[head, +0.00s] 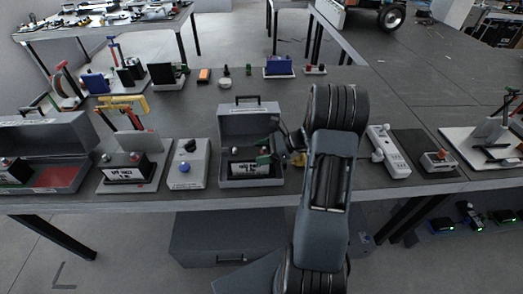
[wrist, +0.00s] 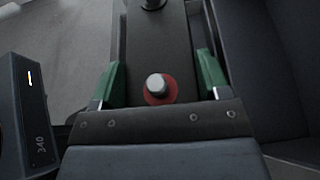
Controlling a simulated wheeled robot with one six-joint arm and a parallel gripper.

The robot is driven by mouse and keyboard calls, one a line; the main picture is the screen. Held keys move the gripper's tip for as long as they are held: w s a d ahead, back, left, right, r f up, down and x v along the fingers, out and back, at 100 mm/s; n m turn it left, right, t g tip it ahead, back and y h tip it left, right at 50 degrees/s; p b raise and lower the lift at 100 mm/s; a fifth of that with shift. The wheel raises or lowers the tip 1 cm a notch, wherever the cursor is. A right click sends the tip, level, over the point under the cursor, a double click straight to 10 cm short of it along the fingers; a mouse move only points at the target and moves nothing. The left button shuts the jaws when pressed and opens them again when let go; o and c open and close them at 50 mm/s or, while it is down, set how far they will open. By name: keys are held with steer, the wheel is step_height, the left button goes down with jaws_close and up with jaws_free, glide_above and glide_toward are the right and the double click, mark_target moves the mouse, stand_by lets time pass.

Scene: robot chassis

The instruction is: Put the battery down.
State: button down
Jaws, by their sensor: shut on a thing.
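My gripper (head: 268,150) reaches from the right into an open grey case with a raised lid (head: 248,121) on the bench. It is shut on a dark battery with a white label (head: 248,169), which shows at the front of the case. In the wrist view, the green fingers (wrist: 161,82) press both sides of the battery (wrist: 158,48). One terminal with a red ring lies near my gripper, and a dark terminal shows at the far end. I cannot tell whether the battery's underside touches the case floor.
A grey box with a blue button (head: 187,166) stands left of the case. Further left are another battery on a stand (head: 126,172) and a red-lined open case (head: 62,178). A white power strip (head: 389,153) lies right of my arm. Small parts line the bench's back.

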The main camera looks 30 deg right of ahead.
steer(key=shift+c, duration=0.5)
jaws_free()
steer(key=shift+f, duration=0.15)
steer(key=shift+d+r, duration=0.15)
steer(key=shift+r, duration=0.05)
steer(key=v, duration=1.1)
steer(key=s+a+r+n+g+h, duration=0.1)
steer(key=s+a+r+n+h, duration=0.2)
steer(key=s+a+n+h, duration=0.3)
steer(key=s+a+r+n+h, duration=0.3)
steer(key=s+a+n+h, duration=0.3)
steer(key=a+n, duration=0.7)
steer(key=s+n, duration=0.1)
steer(key=n, duration=0.2)
steer(key=shift+a+n+g+b, duration=0.25)
steer(key=shift+n+g+b, duration=0.1)
steer(key=shift+n+g, duration=0.05)
